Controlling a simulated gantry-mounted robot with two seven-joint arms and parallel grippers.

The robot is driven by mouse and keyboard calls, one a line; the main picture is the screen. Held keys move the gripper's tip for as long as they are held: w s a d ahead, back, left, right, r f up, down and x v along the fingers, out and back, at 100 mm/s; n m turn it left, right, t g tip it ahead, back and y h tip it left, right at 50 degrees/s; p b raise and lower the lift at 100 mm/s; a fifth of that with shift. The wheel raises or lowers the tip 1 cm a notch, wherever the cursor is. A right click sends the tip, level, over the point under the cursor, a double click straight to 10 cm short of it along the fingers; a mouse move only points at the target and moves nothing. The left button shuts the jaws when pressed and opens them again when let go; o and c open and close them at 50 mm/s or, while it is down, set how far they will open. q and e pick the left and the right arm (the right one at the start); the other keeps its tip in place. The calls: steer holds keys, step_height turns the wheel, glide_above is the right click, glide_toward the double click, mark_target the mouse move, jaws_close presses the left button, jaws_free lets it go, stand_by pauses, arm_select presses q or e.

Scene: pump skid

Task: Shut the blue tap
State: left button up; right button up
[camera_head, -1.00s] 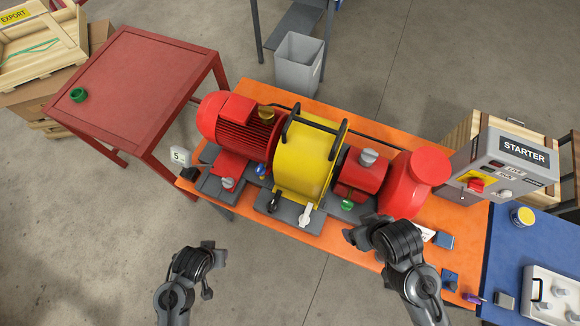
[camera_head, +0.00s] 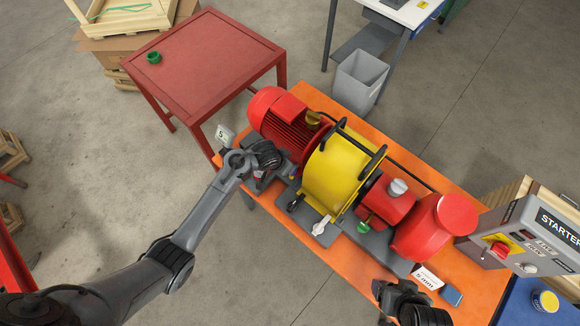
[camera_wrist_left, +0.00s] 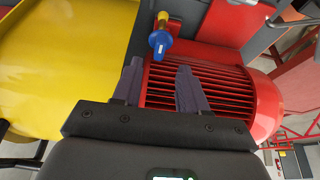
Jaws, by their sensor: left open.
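The blue tap (camera_wrist_left: 160,40) shows in the left wrist view as a blue lever on a brass-coloured stem, beside the ribbed red motor (camera_wrist_left: 210,80). My left gripper (camera_wrist_left: 159,70) is open and empty, its two fingers apart. The tap lies just beyond the fingertips in that picture, roughly in line with the gap, not between the fingers. In the head view my left gripper (camera_head: 264,178) is at the near left end of the skid, by the motor (camera_head: 290,115), and the tap is hard to make out there. My right gripper (camera_head: 408,302) is at the bottom edge, its fingers unclear.
A yellow guard (camera_head: 338,170) with black handles stands right of the motor. Black (camera_head: 296,202), white (camera_head: 320,225) and green (camera_head: 364,226) taps line the near side. A grey starter box (camera_head: 525,235) is at the right, a red table (camera_head: 205,60) at the back left.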

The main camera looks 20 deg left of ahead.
arm_select(q)
steer(key=shift+x, duration=3.2)
jaws_close()
